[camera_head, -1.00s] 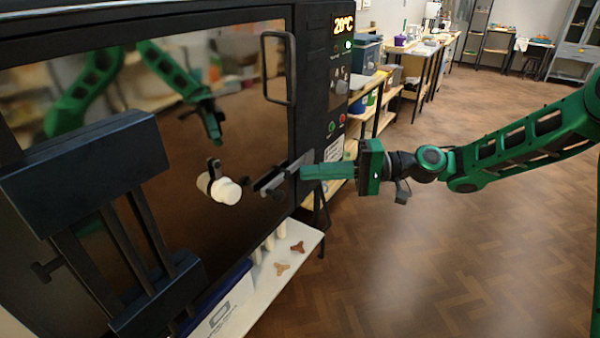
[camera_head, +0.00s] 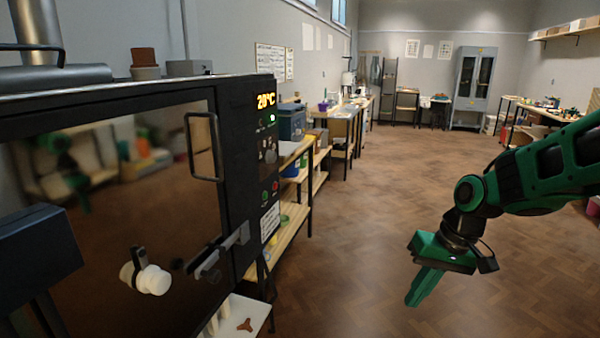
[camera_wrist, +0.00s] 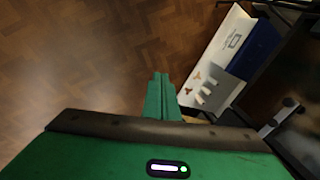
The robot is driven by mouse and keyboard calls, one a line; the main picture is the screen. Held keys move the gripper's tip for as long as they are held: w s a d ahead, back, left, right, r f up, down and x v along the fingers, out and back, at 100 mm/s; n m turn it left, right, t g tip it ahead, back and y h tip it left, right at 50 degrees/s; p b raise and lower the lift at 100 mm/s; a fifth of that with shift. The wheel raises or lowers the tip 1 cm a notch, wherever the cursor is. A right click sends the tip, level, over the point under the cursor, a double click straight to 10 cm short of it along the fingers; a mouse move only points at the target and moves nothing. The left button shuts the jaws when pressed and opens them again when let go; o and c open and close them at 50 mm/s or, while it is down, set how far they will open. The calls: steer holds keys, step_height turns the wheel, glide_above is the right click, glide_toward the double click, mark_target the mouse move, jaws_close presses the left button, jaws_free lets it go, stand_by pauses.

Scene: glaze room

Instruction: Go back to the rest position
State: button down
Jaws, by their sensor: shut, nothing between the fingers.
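My green gripper (camera_head: 424,287) hangs over the bare wood floor at the right of the head view, fingers pointing down. Its fingers also show in the wrist view (camera_wrist: 160,92), shut together with nothing between them. It is well clear of the black kiln (camera_head: 110,190) at the left. The kiln's door is closed, with a dark latch lever (camera_head: 218,252) and a white cylindrical knob (camera_head: 146,277) on its front.
A white shelf (camera_wrist: 222,50) with a blue box (camera_wrist: 254,50) and small stilts sits low by the kiln. Wooden shelving (camera_head: 290,225) and benches line the left wall beyond. A grey cabinet (camera_head: 473,88) stands at the back. The middle floor is open.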

steer(key=s+d+r+m+h, duration=0.1)
steer(key=s+d+m, duration=0.2)
steer(key=s+d, duration=0.5)
steer(key=s+d+r+m+g+h, duration=0.1)
steer(key=s+d+r+m, duration=0.1)
steer(key=s+d, duration=0.6)
steer(key=s+m, duration=0.1)
steer(key=s, duration=0.4)
steer(key=shift+s+h, duration=0.25)
steer(key=shift+h, duration=0.15)
steer(key=shift+r, duration=0.1)
steer(key=shift+w+f, duration=0.25)
steer(key=shift+w, duration=0.4)
